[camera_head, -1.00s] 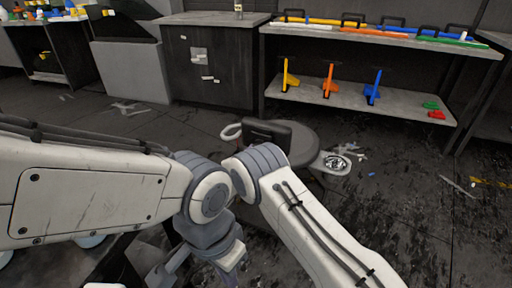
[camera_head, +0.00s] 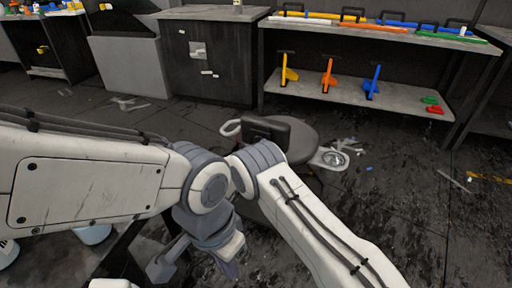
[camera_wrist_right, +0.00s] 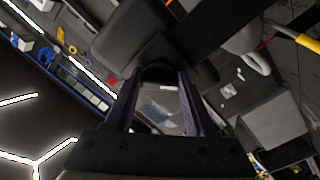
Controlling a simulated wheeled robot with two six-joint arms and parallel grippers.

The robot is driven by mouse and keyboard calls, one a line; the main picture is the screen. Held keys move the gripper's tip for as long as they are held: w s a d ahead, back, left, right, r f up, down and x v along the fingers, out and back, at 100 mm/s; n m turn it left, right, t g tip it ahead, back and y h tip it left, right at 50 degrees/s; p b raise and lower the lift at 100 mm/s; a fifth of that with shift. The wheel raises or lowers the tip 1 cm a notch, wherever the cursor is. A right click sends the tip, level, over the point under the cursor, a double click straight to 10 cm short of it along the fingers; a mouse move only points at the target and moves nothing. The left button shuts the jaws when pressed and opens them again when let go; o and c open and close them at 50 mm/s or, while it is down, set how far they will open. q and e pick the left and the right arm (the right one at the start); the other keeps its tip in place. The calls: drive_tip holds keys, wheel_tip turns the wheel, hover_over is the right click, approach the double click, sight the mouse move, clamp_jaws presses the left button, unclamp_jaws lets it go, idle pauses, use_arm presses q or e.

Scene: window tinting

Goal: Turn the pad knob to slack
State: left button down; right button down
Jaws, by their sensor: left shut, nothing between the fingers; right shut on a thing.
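A dark rounded piece, which looks like the pad knob (camera_wrist_right: 158,72), sits between the fingertips of my right gripper (camera_wrist_right: 160,80) in the right wrist view. The fingers are shut on it; its marking and turn angle are too dark to read. A dark grey pad (camera_wrist_right: 133,30) lies just beyond it. In the head view a stool with a round grey seat (camera_head: 301,142) and an upright dark back pad (camera_head: 266,130) stands on the floor, partly behind my arms. My left gripper (camera_head: 230,262) is shut and empty, low in the picture. My right gripper is hidden there.
A shelf unit (camera_head: 400,92) with coloured tools stands at the back right. A dark cabinet (camera_head: 215,65) stands at the back left. Scraps litter the floor (camera_head: 400,190). A pale holder with a metal dish (camera_head: 331,158) sits at the stool's right.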

idle(0.3)
drive_tip(key=shift+c, duration=1.2)
unclamp_jaws()
